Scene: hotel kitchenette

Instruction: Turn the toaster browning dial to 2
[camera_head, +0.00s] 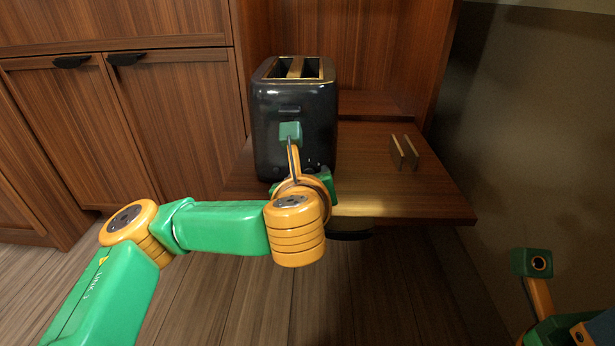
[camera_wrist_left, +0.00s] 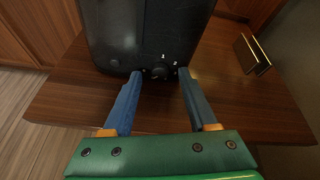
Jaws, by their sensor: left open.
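The black toaster (camera_head: 295,105) stands upright on the wooden shelf, with its slots on top. Its lower front fills the top of the left wrist view (camera_wrist_left: 145,30). The small dark browning dial (camera_wrist_left: 160,71) sits low on that front, with small pale marks around it. My left gripper (camera_wrist_left: 159,75) is open, its blue fingers on either side of the dial. I cannot tell whether they touch it, and the dial's setting is too small to read. In the head view my left wrist hides the dial and the fingers. Only part of my right arm shows at lower right.
Two thin upright slabs, perhaps bread slices (camera_head: 403,152), stand on the shelf (camera_head: 440,190) right of the toaster. Wooden cabinets (camera_head: 150,120) are at left and a wall (camera_head: 540,110) at right. The shelf's front right is clear.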

